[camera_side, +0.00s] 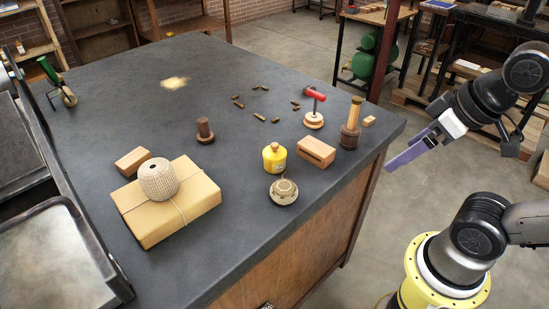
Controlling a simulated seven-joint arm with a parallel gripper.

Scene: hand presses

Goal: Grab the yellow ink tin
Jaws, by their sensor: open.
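The yellow ink tin (274,158) stands upright on the dark table near its front edge, with a narrower yellow top and a pale label on its side. A wooden block is close on its right and a round patterned pot is just in front of it. My gripper (398,162) is off the table's right edge, well to the right of the tin, and holds nothing. Its purple-grey jaws point down and left toward the table; the gap between them is hard to see from this side.
Around the tin are the wooden block (316,152), the patterned pot (284,191), a wooden-handled tool (351,123) and a red-handled stamp (314,108). A wrapped parcel (190,207) carries a twine ball (158,180). Small brass pieces lie behind.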

